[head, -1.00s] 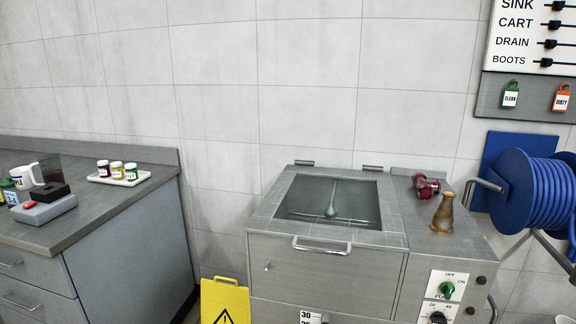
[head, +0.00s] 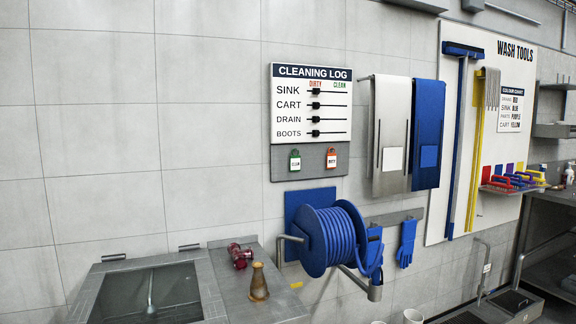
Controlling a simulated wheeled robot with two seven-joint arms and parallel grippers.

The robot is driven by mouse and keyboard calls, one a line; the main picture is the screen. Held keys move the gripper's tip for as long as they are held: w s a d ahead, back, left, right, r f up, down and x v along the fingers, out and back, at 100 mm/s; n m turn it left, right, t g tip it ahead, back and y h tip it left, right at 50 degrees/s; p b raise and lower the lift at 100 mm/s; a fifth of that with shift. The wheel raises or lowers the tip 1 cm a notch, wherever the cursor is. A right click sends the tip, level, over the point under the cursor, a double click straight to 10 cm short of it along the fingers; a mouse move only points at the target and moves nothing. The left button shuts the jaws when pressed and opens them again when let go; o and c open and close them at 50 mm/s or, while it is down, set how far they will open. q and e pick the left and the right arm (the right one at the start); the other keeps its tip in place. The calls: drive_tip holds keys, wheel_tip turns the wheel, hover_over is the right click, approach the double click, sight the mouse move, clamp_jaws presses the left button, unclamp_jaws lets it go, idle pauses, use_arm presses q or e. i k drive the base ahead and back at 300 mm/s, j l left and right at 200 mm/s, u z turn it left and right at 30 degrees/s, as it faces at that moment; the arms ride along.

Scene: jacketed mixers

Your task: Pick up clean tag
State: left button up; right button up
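The clean tag (head: 295,160) is a small green tag with a white label. Neither of my grippers shows in the head view.
A blue hose reel (head: 338,240) sticks out below the board. Aprons (head: 390,137) hang to the right.

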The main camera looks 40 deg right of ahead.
sight(294, 160)
drive_tip(key=i+l, duration=0.1)
drive_tip(key=l, duration=0.3)
drive_tip(key=i+l, duration=0.1)
drive_tip(key=l, duration=0.3)
drive_tip(key=i+l, duration=0.1)
drive_tip(key=l, duration=0.3)
drive_tip(key=i+l, duration=0.1)
drive_tip(key=l, duration=0.3)
